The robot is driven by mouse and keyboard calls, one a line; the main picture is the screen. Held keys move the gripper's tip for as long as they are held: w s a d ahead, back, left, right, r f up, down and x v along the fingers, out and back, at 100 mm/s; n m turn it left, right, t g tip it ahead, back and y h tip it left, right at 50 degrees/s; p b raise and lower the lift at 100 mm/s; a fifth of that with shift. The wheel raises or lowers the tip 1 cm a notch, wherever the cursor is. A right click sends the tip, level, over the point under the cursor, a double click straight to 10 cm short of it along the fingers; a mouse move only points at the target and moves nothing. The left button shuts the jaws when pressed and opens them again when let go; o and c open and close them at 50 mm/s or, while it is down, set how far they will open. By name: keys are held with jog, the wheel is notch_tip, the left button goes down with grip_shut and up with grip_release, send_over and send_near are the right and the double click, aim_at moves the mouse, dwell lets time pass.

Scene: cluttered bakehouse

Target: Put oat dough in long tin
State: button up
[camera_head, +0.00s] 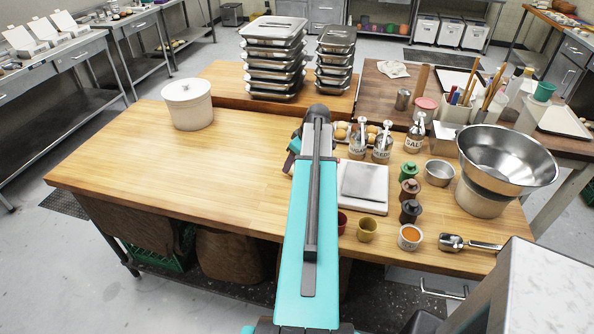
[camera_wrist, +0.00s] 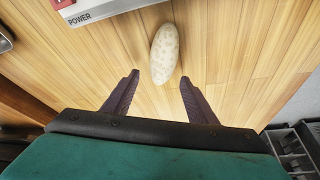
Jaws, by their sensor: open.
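A pale, speckled oval loaf of dough, which looks like the oat dough (camera_wrist: 164,52), lies on the wooden tabletop in the wrist view. My gripper (camera_wrist: 160,77) is open and empty. Its two dark fingers point toward the dough, and the dough's near end shows between the fingertips. I cannot tell how high the fingers are above the table. In the head view my arm covers this spot, so the dough does not show there. I cannot make out a long tin in either view.
A white scale (camera_head: 364,187) stands right of my arm, its POWER edge (camera_wrist: 103,10) close to the dough. Spice jars, shakers (camera_head: 382,147) and a steel bowl (camera_head: 505,160) crowd the right. Stacked metal pans (camera_head: 274,60) stand behind. The table's left is clear except a white tub (camera_head: 188,108).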

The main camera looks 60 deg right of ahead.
jog(key=shift+p+x, duration=0.35)
jog(key=shift+x, duration=0.9)
jog(key=c, duration=0.9)
